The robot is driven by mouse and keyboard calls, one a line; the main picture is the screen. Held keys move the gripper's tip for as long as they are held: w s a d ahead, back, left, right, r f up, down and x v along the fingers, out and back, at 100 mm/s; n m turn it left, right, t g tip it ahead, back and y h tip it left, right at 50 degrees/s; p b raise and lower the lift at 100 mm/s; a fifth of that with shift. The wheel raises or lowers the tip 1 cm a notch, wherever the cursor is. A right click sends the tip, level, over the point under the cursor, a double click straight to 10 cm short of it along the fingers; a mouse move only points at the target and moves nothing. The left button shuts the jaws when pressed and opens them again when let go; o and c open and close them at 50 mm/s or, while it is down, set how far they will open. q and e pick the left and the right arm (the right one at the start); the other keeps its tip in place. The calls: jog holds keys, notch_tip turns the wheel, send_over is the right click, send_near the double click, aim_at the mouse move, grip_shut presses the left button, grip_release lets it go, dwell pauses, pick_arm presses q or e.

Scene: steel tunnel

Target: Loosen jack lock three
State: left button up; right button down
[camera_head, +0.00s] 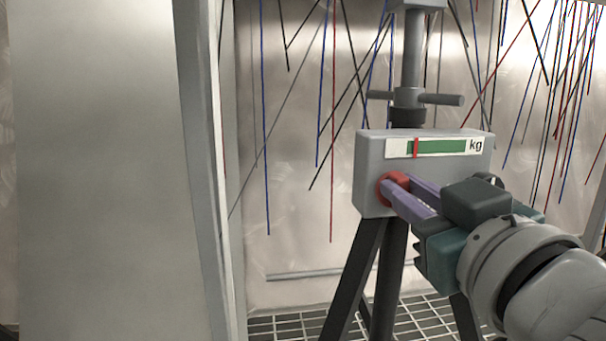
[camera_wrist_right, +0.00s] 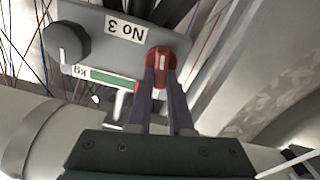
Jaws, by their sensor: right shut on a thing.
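The jack's grey box (camera_head: 370,165) sits on a dark tripod, with a kg gauge (camera_head: 440,147) on its face. The gauge has a green bar and a red mark near its left end. In the right wrist view the box (camera_wrist_right: 105,22) carries a "No 3" label (camera_wrist_right: 127,28). A red lock knob (camera_head: 386,186) is on the box's left part; it also shows in the right wrist view (camera_wrist_right: 161,56). My right gripper (camera_head: 405,193) is shut on the red knob, its purple fingers at either side. My left gripper is out of view.
A T-handled post (camera_head: 440,99) rises above the box. The tripod legs (camera_head: 356,280) stand on a floor grating (camera_head: 285,327). A pale panel (camera_head: 100,170) fills the left. A dark round knob (camera_wrist_right: 67,42) is on the box. Thin coloured rods line the back wall.

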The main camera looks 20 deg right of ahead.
jog(key=n+p, duration=0.1)
jog(key=n, duration=0.3)
jog(key=n+p, duration=0.1)
jog(key=n, duration=0.3)
jog(key=a+f+n+p, duration=0.1)
jog(key=n, duration=0.3)
jog(key=shift+w, duration=0.1)
jog(key=shift+n, duration=0.4)
jog(key=c, duration=0.8)
grip_release()
jog(key=shift+d+r, duration=0.1)
jog(key=shift+r, duration=0.05)
